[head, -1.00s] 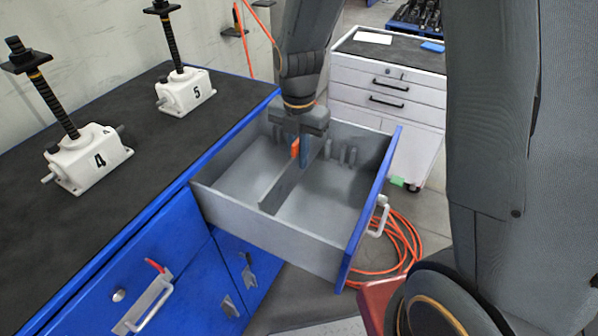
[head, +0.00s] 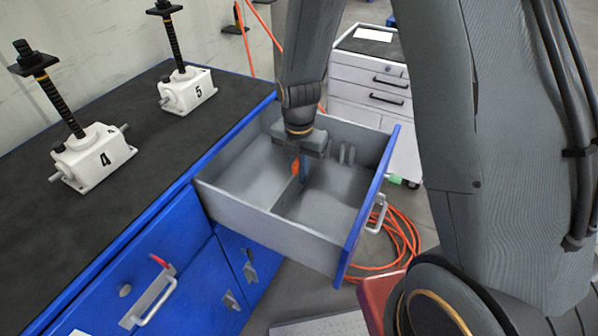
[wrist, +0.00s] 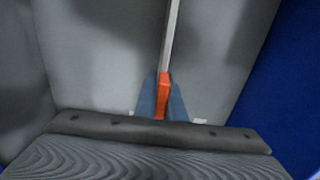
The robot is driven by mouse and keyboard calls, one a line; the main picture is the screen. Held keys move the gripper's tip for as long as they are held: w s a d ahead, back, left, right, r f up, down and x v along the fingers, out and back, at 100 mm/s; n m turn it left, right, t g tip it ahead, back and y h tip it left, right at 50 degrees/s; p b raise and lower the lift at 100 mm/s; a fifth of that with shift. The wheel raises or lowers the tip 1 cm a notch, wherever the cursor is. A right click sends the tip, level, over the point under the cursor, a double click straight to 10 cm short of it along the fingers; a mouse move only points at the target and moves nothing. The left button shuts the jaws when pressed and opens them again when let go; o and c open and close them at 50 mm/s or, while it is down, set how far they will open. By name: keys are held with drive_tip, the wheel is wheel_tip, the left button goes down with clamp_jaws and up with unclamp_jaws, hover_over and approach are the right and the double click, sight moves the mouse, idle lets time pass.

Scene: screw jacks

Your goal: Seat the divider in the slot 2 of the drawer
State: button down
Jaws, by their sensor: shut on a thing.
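The blue drawer (head: 228,205) with a grey inside is pulled out of the workbench. The divider (head: 286,197) is a thin grey panel with an orange grip (head: 296,166). It stands on edge inside the drawer, running from the near wall toward the far wall. My gripper (head: 302,172) is above the drawer's middle, shut on the orange grip. In the wrist view, the divider's top edge (wrist: 173,38) runs away from the orange grip (wrist: 162,90) between the bluish fingertips. My gripper hides its far end. I cannot tell which slot it lines up with or whether it touches the floor.
Jacks 4 (head: 92,158) and 5 (head: 187,91) stand on the bench top. A white cabinet (head: 367,75) is behind; an orange hose (head: 400,240) lies on the floor at right.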

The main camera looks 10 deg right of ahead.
drive_tip(key=shift+f, duration=0.15)
drive_tip(key=c, duration=1.8)
unclamp_jaws()
drive_tip(key=shift+c, duration=0.2)
wheel_tip(320, 180, up, 11)
drive_tip(key=b, duration=0.3)
drive_tip(key=shift+f, duration=0.15)
drive_tip(key=shift+r, duration=0.8)
drive_tip(key=s+d+m, duration=0.4)
drive_tip(key=s+m, duration=0.1)
drive_tip(key=m, duration=0.9)
drive_tip(key=s+d+f+m+t, duration=0.1)
drive_tip(key=s+d+m, duration=0.3)
drive_tip(key=m, duration=1)
drive_tip(key=shift+s+d+f+t, duration=0.2)
drive_tip(key=shift+s+t, duration=0.1)
drive_tip(key=shift+s, duration=0.4)
